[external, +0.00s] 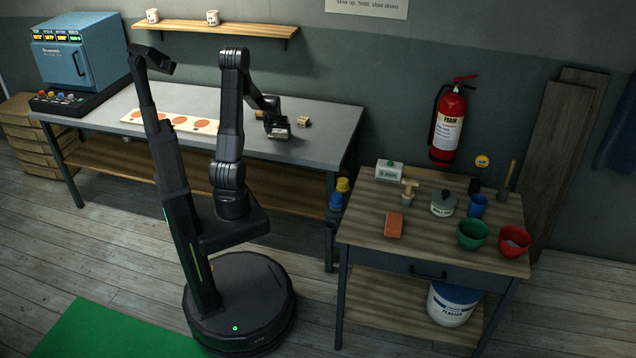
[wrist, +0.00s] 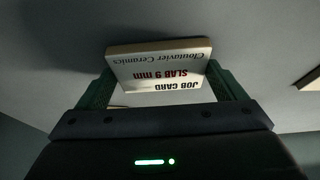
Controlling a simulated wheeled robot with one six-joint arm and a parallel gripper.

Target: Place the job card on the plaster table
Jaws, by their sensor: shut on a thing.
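The job card (wrist: 160,68) is a cream block with black and red print, upside down in the wrist view. My gripper (wrist: 160,80) is shut on it, with one dark green finger at each side. In the external view my gripper (external: 278,131) is at the right part of the grey worktable (external: 325,115). I cannot tell whether the card touches that surface. The plaster table (external: 365,222) is the wooden-topped table at the right, apart from my gripper.
A small wooden block (external: 304,121) lies beside my gripper.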

